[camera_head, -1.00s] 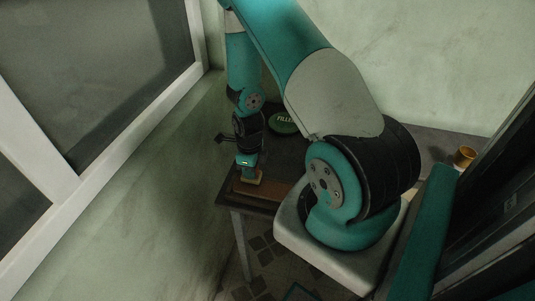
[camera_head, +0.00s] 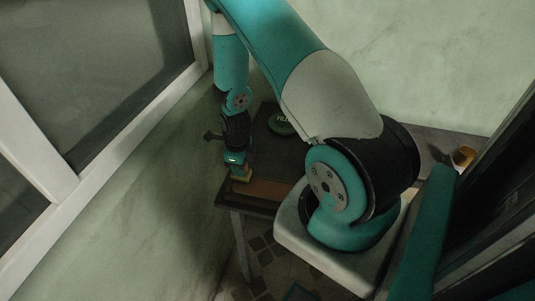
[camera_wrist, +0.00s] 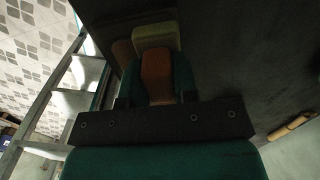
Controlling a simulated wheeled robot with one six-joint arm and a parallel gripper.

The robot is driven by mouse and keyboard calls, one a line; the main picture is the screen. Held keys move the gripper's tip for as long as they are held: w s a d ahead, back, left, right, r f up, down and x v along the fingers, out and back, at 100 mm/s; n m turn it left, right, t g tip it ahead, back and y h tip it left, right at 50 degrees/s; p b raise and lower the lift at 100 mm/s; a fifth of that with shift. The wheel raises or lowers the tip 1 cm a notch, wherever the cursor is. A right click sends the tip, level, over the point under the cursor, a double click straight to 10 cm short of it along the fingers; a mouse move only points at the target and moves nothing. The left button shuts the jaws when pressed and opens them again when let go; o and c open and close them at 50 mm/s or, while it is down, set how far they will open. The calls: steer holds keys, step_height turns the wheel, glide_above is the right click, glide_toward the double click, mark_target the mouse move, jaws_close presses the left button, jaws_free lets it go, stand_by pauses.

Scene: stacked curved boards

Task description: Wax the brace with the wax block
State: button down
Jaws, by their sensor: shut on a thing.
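The brace (camera_head: 268,189) is a flat brown board lying along the front edge of the dark table. My gripper (camera_head: 240,168) points down over its left end in the head view. It is shut on the wax block (camera_head: 243,178), whose pale yellow part shows below the jaws. In the wrist view, my gripper (camera_wrist: 158,68) has its teal fingers on both sides of an orange-brown part, with the pale yellow end of the wax block (camera_wrist: 155,37) beyond it. The block appears to be at the brace's surface; I cannot tell whether it touches.
A green round tin (camera_head: 280,123) with lettering stands farther back on the table (camera_head: 290,150). An amber cup (camera_head: 464,156) is at the far right. A window wall rises on the left. The table's front edge is close to the brace.

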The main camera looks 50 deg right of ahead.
steer(key=shift+a, duration=0.1)
steer(key=shift+r+p, duration=0.6)
steer(key=shift+r, duration=0.05)
steer(key=shift+r, duration=0.1)
steer(key=shift+r+p, duration=2.15)
steer(key=shift+r, duration=0.75)
